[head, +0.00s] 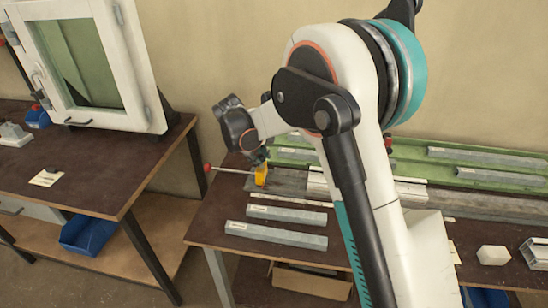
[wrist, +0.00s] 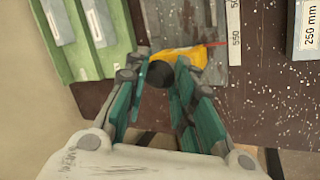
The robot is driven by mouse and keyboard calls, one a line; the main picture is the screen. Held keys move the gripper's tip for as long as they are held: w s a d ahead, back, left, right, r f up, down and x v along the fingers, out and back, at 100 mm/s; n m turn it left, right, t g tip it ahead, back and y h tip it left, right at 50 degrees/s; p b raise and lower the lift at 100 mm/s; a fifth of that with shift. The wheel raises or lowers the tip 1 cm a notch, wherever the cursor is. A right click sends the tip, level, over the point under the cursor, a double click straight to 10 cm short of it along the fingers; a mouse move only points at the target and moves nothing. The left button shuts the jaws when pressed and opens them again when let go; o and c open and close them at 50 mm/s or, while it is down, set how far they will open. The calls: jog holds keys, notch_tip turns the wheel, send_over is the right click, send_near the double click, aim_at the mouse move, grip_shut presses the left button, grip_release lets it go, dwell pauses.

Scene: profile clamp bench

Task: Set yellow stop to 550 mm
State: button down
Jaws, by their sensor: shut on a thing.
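The yellow stop (head: 261,176) sits at the left end of the grey profile rail on the bench, and also shows in the wrist view (wrist: 205,55). A round dark knob (wrist: 157,74) is on its near side. My gripper (head: 258,157) is over the stop; in the wrist view its teal fingers (wrist: 161,72) are shut on the knob. Exact alignment with a mark is too small to tell.
A green tray (head: 402,155) with grey profiles lies behind the rail. Two grey profiles (head: 276,234) lie in front. A red-knobbed rod (head: 230,170) sticks out left. A profile labelled 250 mm (wrist: 307,28) lies beyond the scale. A window frame (head: 88,65) stands on the left bench.

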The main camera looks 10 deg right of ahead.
jog(key=c, duration=1.3)
grip_release()
jog(key=shift+s, duration=0.1)
jog(key=v, duration=1.2)
